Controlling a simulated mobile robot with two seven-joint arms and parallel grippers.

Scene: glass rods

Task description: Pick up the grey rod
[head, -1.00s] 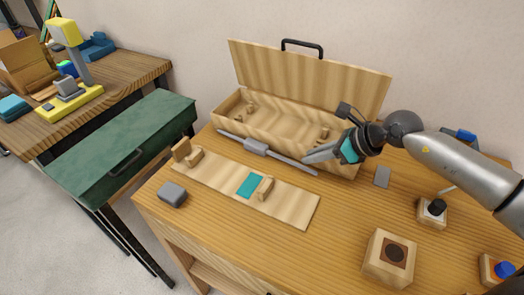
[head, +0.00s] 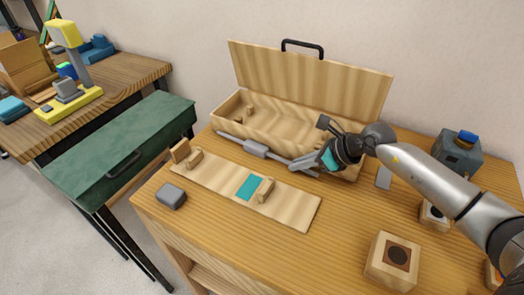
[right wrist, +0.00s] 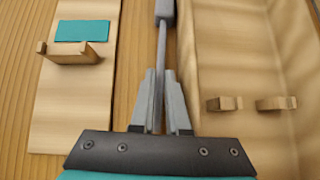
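The grey rod (head: 229,136), with a thicker grey block (head: 256,148) along it, lies slanted in front of the open wooden case (head: 290,133). My right gripper (head: 304,165) is down at the rod's right end. In the right wrist view the rod (right wrist: 161,50) runs between the two fingers (right wrist: 160,98), one on each side, with what looks like a narrow gap. The fingers look open around it; contact is hard to tell. My left gripper is not in view.
A wooden board (head: 215,181) with small holders and a teal patch (head: 249,187) lies in front of the rod. A grey box (head: 171,196) is at the left edge. A wooden block (head: 379,270) stands at front right. A green cabinet (head: 100,165) stands left.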

